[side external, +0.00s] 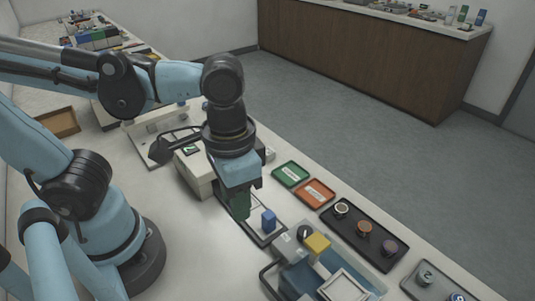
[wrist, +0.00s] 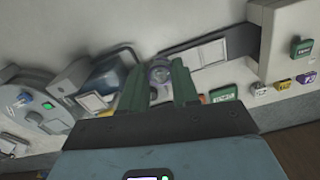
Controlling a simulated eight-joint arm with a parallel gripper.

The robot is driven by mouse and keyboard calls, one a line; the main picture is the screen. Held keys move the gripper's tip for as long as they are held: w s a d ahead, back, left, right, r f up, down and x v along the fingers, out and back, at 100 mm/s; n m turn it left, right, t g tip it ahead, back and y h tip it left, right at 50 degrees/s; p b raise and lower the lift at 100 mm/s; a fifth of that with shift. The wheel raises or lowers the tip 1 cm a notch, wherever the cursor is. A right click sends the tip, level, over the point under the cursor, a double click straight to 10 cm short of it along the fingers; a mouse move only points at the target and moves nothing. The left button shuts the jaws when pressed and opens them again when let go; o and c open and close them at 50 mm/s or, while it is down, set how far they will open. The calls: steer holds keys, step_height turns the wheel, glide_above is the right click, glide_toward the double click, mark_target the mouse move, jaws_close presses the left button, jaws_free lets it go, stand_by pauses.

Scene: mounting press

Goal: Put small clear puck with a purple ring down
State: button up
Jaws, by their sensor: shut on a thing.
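My gripper (wrist: 158,75) shows in the wrist view as two green fingers shut on a small round clear puck (wrist: 160,72) with a faint purplish tint. The puck sits between the fingertips, and its ring is hard to make out. The puck is hidden by the fingers there. I cannot tell how far it is above the surface.
A black tray (side external: 373,253) holds three small round pucks. A green tray (side external: 291,174) and an orange tray (side external: 314,193) lie behind it. A grey tray (side external: 412,278) is at bottom right.

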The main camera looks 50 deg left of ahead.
steer(key=shift+d+r, duration=0.15)
steer(key=shift+d, duration=0.05)
steer(key=shift+w+d+r, duration=0.1)
steer(key=shift+w+r, duration=0.05)
steer(key=shift+w, duration=0.15)
steer(key=w, duration=0.7)
glide_above(290, 174)
step_height(290, 174, down, 8)
steer(key=shift+f, duration=2.05)
steer(key=shift+f, duration=0.1)
